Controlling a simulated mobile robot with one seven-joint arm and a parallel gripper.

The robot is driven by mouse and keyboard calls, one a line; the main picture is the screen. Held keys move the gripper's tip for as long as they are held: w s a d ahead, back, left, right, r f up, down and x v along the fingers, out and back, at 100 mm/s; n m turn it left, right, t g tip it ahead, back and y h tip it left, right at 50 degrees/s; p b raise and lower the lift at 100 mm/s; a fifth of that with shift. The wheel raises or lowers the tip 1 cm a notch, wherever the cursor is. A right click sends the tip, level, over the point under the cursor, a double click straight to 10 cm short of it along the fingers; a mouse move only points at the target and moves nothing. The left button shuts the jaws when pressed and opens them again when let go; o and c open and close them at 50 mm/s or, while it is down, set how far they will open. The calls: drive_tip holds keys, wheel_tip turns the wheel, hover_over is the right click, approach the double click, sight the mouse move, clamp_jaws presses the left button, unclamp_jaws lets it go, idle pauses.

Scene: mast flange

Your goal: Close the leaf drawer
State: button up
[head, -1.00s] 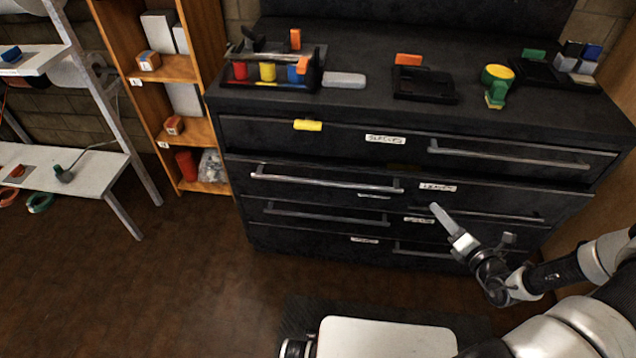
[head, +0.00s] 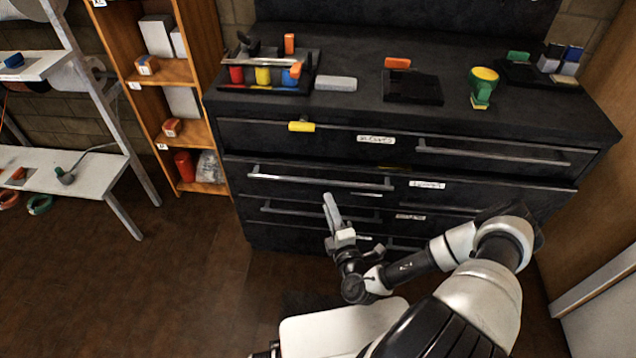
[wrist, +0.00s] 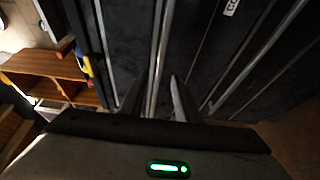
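The black chest's second drawer from the top (head: 300,185) carries a white label (head: 427,184), which looks like "LEAVES" in the earlier head view but is blurred now. Its front seems to stand slightly out, with a dark gap above it. A long metal handle (head: 320,178) runs across its left half. My gripper (head: 331,205) is in front of the chest, just below that handle in the head view. In the wrist view my gripper (wrist: 158,97) shows two separated fingers with nothing held. A metal bar (wrist: 159,50) runs beyond them; I cannot tell whether they touch it.
The top drawer (head: 250,135) has a yellow piece (head: 301,126) at its front. More drawers lie below. The chest top holds a tool tray (head: 265,85), a grey block (head: 335,83) and a green-yellow object (head: 483,85). A wooden shelf (head: 165,70) stands left.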

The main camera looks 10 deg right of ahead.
sight(320, 183)
drive_tip(key=w, duration=0.3)
drive_tip(key=w+b, duration=0.1)
drive_tip(key=w, duration=0.3)
drive_tip(key=w+a, duration=0.1)
drive_tip(key=w, duration=0.2)
drive_tip(key=shift+w, duration=0.3)
clamp_jaws()
